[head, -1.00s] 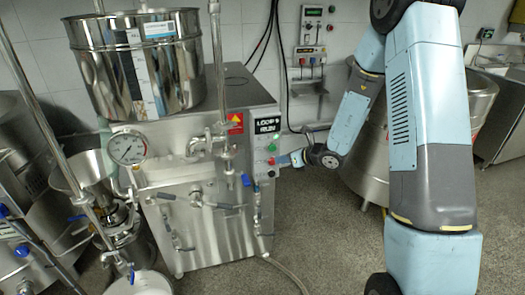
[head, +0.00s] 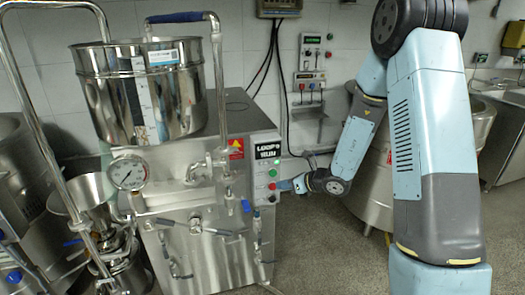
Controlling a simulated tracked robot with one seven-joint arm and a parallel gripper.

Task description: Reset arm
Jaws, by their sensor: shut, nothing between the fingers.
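My blue and grey arm (head: 430,150) hangs down the right side of the head view and bends back toward the steel mill cabinet (head: 215,250). Its end, my gripper (head: 286,186), is small in the picture and shut, with nothing held. It is at the right edge of the cabinet's button panel (head: 265,180), beside the red and green buttons. I cannot tell whether it touches a button. A display (head: 269,150) above the buttons reads "LOOP" and "RUN".
A steel hopper (head: 140,90), a pressure gauge (head: 128,173) and pipes with a blue-handled valve (head: 246,206) stand on the left. A large steel vessel (head: 370,200) stands behind my arm. Wall boxes (head: 311,55) with cables hang behind. Grey floor is open at the lower middle.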

